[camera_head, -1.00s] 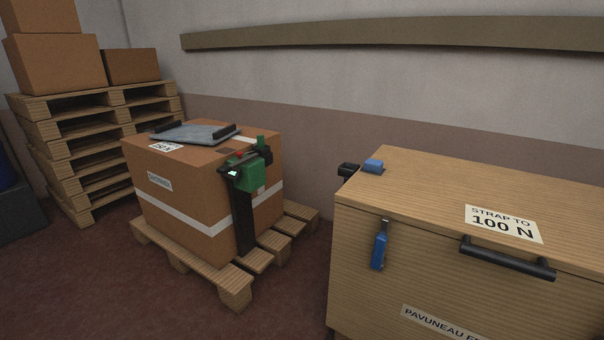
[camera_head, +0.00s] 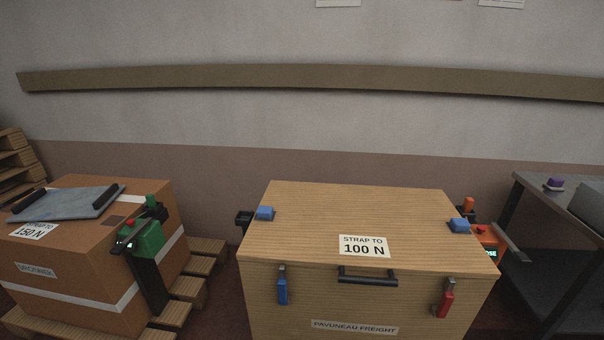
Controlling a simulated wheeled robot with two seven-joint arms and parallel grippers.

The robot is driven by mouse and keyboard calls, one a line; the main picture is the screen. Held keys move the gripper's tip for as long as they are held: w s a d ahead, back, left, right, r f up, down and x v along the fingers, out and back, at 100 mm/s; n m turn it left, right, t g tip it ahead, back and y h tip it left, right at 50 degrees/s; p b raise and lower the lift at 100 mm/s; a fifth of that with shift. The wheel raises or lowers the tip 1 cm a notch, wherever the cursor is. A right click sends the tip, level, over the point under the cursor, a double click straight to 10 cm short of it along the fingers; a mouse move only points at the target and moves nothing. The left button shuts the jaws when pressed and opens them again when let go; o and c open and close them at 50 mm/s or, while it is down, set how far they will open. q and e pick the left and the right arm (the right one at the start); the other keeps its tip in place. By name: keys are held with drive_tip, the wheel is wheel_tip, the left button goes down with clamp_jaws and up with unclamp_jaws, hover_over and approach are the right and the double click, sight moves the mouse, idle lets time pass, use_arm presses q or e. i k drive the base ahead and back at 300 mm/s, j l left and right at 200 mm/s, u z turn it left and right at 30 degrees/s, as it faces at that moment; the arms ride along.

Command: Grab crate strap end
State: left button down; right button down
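A wooden crate (camera_head: 310,214) with a "STRAP TO 100 N" label (camera_head: 364,246) stands at the middle bottom of the head view. I cannot make out a loose strap end. Neither gripper is in view.
A cardboard box (camera_head: 70,260) with a white strap, a green tool (camera_head: 148,238) and a grey plate (camera_head: 68,202) stands on a pallet (camera_head: 203,265) at left. A grey table (camera_head: 545,215) with a purple object (camera_head: 554,184) stands at right. A long rail (camera_head: 310,77) runs along the wall.

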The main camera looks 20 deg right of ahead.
sight(467, 205)
drive_tip(key=z, duration=2.05)
drive_tip(key=i+l+u, duration=0.1)
drive_tip(key=i+l, duration=0.35)
drive_tip(key=l, duration=0.2)
drive_tip(key=i+l+u, duration=0.15)
drive_tip(key=l, duration=0.2)
drive_tip(key=i+l, duration=0.25)
drive_tip(key=i+l+u, duration=0.15)
drive_tip(key=l, duration=0.3)
drive_tip(key=i+l, duration=0.2)
drive_tip(key=l, duration=0.15)
drive_tip(key=u, duration=0.05)
